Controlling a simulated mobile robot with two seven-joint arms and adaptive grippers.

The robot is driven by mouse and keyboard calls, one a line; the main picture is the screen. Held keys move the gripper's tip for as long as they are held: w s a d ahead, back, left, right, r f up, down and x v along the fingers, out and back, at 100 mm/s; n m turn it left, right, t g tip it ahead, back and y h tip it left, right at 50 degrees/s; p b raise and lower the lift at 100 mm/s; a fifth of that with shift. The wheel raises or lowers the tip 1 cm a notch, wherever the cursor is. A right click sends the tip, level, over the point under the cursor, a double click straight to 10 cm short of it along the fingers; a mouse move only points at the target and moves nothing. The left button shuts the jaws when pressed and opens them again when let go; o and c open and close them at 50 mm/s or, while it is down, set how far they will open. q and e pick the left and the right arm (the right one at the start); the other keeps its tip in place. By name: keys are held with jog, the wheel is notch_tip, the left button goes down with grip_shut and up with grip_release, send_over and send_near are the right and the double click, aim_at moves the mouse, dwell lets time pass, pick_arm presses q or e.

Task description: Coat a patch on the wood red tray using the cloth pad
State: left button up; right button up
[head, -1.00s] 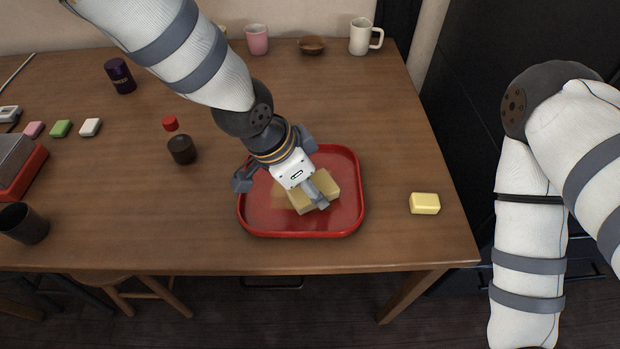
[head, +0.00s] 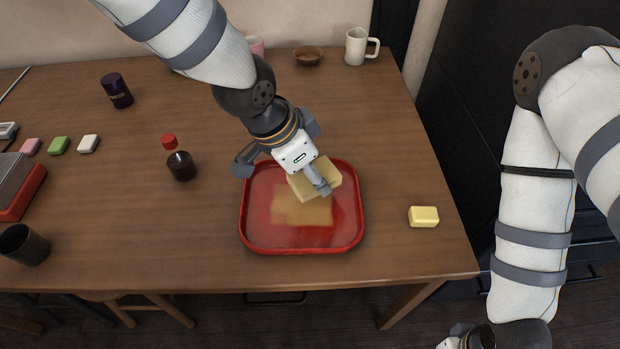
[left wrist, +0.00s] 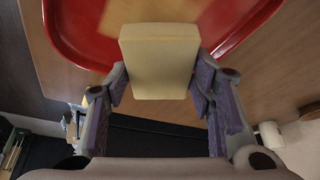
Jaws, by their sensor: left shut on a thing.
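The red tray (head: 260,238) lies on the table, with a tan, roughly rectangular patch (head: 300,212) on its floor. My left gripper (head: 318,183) is shut on the pale yellow cloth pad (head: 325,172), over the back part of the tray. In the left wrist view the pad (left wrist: 160,62) sits squarely between the fingers, with the tray (left wrist: 85,35) and part of the tan patch (left wrist: 190,15) beyond it. I cannot tell whether the pad touches the tray. My right arm hangs at the right; its fingers are out of view.
A dark bottle with a red cap (head: 181,165) stands left of the tray. A yellow block (head: 423,216) lies to its right. A brown bowl (head: 308,55) and a white mug (head: 359,46) stand at the back. A black cup (head: 22,245) is at the far left.

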aim_at(321, 172)
pick_arm(q)
notch_tip(321, 172, up, 2)
jog(key=shift+s+r, duration=0.1)
jog(key=shift+s, duration=0.05)
jog(key=shift+r, duration=0.8)
pick_arm(e)
jog(key=shift+s+a+f, duration=0.1)
jog(key=shift+s+a, duration=0.2)
jog(key=shift+a, duration=0.1)
